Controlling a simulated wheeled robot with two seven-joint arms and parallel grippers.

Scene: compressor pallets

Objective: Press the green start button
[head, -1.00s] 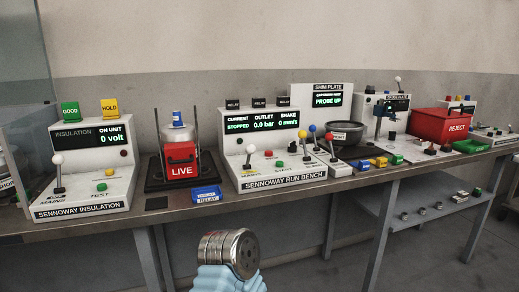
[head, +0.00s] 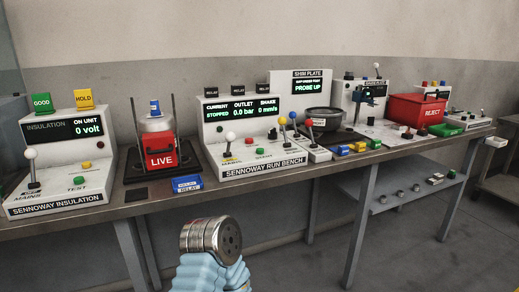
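The white run bench (head: 211,134) stands mid-table with a lit display reading stopped, 0.0 bar and 0 mm/s. The lettering by the green button is too small to read surely. Another green button (head: 79,181), marked TEST, is on the insulation unit (head: 58,198) at left. Nothing touches either green button. A metal joint with blue covering, part of my arm, shows at bottom centre, apart from the table. No gripper fingers are visible.
A red LIVE cover (head: 161,151) and silver vessel stand between the two units. Blue relay tray (head: 187,184) lies at the table's front edge. Coloured levers, a dark bowl (head: 325,120) and a red reject bin (head: 417,111) stand to the right. Floor before the table is clear.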

